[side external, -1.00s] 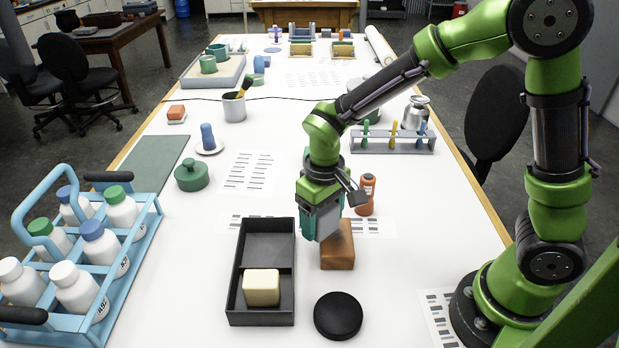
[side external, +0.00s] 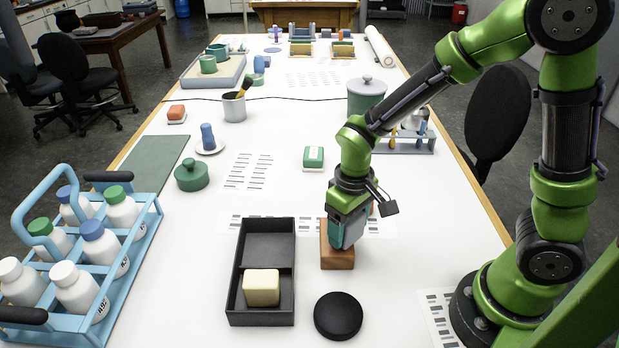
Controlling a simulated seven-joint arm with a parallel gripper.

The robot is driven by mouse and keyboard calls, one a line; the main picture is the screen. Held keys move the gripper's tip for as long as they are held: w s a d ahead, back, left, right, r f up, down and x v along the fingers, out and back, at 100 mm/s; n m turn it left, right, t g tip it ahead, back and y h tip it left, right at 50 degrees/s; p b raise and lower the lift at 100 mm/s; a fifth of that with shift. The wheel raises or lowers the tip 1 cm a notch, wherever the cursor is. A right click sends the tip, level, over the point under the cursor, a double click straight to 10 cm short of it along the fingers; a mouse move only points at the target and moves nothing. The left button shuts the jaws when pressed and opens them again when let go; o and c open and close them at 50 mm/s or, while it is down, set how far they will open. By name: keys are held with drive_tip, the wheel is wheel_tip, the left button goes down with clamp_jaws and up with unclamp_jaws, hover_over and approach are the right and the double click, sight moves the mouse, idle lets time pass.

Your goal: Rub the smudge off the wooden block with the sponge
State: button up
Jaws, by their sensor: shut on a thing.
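The wooden block (side external: 337,257) is brown and lies on the white table, just right of the black tray. My gripper (side external: 343,244) is over the block's top, tilted, with its lower end at or very near the top face. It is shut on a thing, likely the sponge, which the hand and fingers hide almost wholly. I cannot tell whether that thing touches the block. No smudge can be made out on the visible faces of the block.
The black two-part tray (side external: 236,291) holds a cream block (side external: 261,288) in its near part; its far part is empty. A black disc (side external: 338,316) lies in front of the wooden block. A green-and-white item (side external: 314,158) lies behind. A blue bottle carrier (side external: 150,222) stands left.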

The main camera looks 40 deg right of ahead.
sight(321, 232)
drive_tip(key=shift+w+a, duration=1.85)
drive_tip(key=shift+w, duration=0.1)
drive_tip(key=shift+w+d, duration=0.55)
drive_tip(key=shift+d, duration=0.15)
drive_tip(key=shift+s+d, duration=2.1)
drive_tip(key=shift+w+a, duration=2.15)
drive_tip(key=shift+a, duration=0.05)
wheel_tip(321, 232, up, 8)
drive_tip(key=shift+s+d, duration=0.1)
